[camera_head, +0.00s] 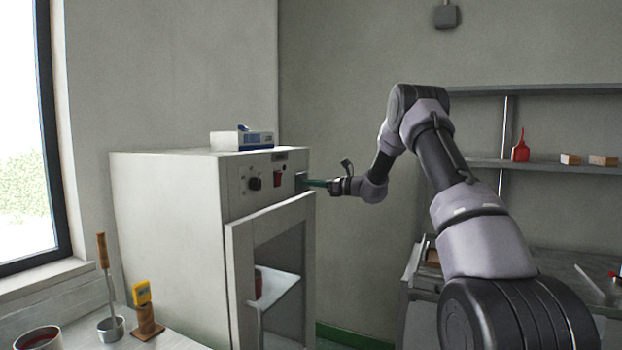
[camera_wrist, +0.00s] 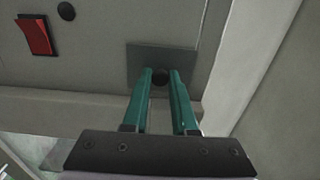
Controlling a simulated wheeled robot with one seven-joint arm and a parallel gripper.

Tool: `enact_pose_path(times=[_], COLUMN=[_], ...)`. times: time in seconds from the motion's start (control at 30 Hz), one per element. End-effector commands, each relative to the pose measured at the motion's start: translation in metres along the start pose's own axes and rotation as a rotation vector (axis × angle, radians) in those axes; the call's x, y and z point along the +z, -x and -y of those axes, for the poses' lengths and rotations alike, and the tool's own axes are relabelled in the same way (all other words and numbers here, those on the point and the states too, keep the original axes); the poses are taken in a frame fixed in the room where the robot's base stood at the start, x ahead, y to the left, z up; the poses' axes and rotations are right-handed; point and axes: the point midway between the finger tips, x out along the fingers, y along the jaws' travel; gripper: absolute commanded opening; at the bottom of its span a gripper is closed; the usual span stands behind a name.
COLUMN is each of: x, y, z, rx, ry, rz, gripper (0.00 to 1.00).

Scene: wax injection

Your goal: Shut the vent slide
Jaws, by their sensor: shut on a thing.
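The vent slide is a grey metal plate (camera_wrist: 143,57) with a small dark round knob (camera_wrist: 160,77), on the front panel of the white cabinet (camera_head: 167,225). In the head view the plate (camera_head: 301,181) is at the panel's upper right. My gripper (camera_wrist: 160,75) has its two green fingertips on either side of the knob and is shut on it. In the head view my gripper (camera_head: 312,183) reaches the panel from the right. The vent opening itself cannot be made out.
The cabinet door (camera_head: 240,270) stands open below the panel, showing a shelf inside. A red switch (camera_wrist: 36,36) sits left of the plate. A box (camera_head: 243,138) lies on top of the cabinet. A wall is close on the right in the wrist view.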

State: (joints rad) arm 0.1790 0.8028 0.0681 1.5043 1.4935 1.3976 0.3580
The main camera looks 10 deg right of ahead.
Motion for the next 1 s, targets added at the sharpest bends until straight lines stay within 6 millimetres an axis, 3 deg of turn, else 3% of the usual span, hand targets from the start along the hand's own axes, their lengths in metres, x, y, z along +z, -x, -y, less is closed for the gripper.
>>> enact_pose_path(times=[0.17, 0.2, 0.27, 0.67, 1.0], x=[-0.005, -0.006, -0.006, -0.003, -0.003], y=[0.001, 0.001, 0.001, 0.007, 0.071], z=[0.000, 0.000, 0.000, 0.001, 0.001], rx=[0.000, 0.000, 0.000, -0.001, -0.003], ry=[-0.004, -0.004, -0.004, -0.003, -0.005], rz=[-0.009, -0.009, -0.009, -0.006, -0.006], gripper=[0.00, 0.37, 0.57, 0.57, 0.57])
